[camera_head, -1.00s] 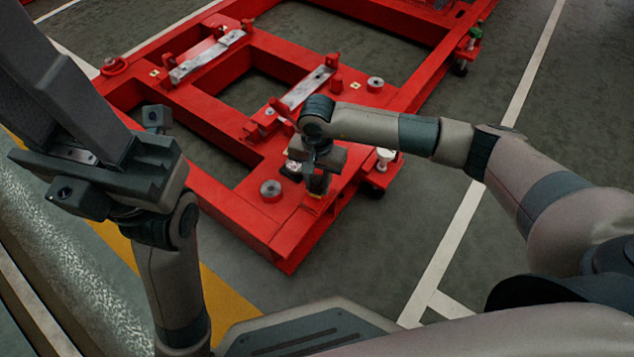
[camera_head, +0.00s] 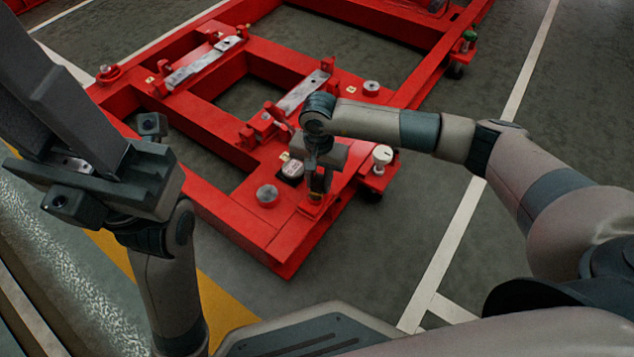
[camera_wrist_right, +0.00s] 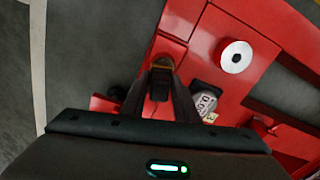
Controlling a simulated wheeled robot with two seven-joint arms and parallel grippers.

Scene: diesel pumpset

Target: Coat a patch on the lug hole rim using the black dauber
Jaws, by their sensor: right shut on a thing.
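My right gripper (camera_head: 318,183) points down over the near right corner of the red frame. In the right wrist view its fingers (camera_wrist_right: 160,88) are shut on the black dauber (camera_wrist_right: 160,76), mostly hidden between them. The dauber's lower end is at a small red lug (camera_wrist_right: 165,50) with a brownish-yellow area (camera_wrist_right: 162,63); whether that is the hole rim or the dauber's tip, and whether they touch, I cannot tell. The lug (camera_head: 312,209) also shows in the head view. My left gripper (camera_head: 85,150) is empty at the left, its fingers apart.
A labelled can (camera_wrist_right: 205,103) with a dark part stands beside the right gripper; it also shows in the head view (camera_head: 290,171). Grey round pads (camera_head: 267,195) sit on the red frame (camera_head: 232,214). A white-topped post (camera_head: 382,155) stands to the right. Open floor lies right of the frame.

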